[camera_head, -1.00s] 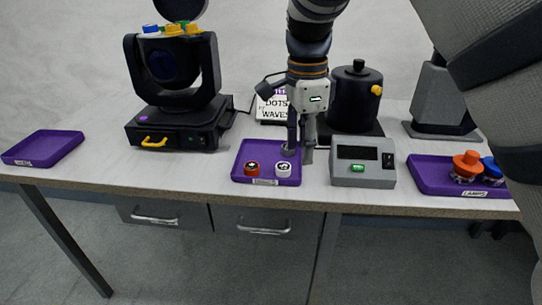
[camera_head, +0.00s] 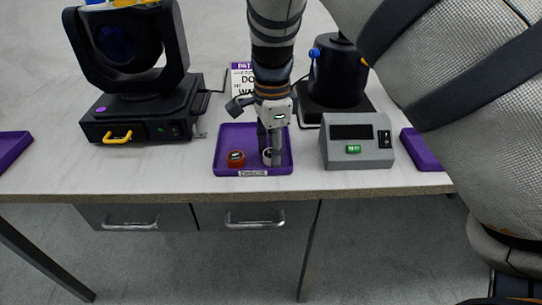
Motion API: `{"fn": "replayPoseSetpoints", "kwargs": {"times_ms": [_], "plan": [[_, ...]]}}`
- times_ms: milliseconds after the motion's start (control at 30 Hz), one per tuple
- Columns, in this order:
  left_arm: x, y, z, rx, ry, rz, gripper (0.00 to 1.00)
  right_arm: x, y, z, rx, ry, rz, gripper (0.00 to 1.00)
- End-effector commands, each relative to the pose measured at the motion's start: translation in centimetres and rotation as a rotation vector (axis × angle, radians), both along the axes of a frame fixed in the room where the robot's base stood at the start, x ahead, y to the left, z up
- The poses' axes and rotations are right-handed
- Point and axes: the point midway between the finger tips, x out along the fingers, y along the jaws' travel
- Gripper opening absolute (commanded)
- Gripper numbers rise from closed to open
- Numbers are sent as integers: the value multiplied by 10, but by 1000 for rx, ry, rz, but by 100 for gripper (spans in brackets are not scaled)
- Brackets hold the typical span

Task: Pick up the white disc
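The white disc (camera_head: 267,157) lies in the purple tray (camera_head: 225,145) at the middle of the table, mostly hidden by my gripper. My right gripper (camera_head: 270,160) points down into the tray. Its fingertips are low at the white disc, with a sliver of white showing between them. I cannot tell whether the fingers touch the disc. A red disc (camera_head: 236,158) lies to the left in the same tray, close to the fingers. My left gripper is not in view.
A grey box with a display (camera_head: 357,142) stands just right of the tray. A black moving-head lamp (camera_head: 130,70) stands at left, and a black can (camera_head: 338,75) behind. Purple trays show at the left edge (camera_head: 12,145) and right (camera_head: 423,150). Bare table lies left of the middle tray.

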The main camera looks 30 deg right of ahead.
Motion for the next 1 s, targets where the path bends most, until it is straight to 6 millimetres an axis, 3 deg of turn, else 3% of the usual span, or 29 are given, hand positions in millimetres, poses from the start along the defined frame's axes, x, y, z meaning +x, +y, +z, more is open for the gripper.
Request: {"fn": "replayPoseSetpoints", "kwargs": {"times_ms": [167, 300, 667, 833, 1000], "plan": [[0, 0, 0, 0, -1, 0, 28, 0, 0, 0, 1, -1, 0, 36], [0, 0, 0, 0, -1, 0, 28, 0, 0, 0, 1, -1, 0, 11], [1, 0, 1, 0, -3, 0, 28, 1, 0, 6, 0, -3, 1, 11], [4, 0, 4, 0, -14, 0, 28, 1, 0, 37, -1, -7, 1, 11], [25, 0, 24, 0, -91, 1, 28, -40, 9, 93, 0, -23, 0, 11]]}}
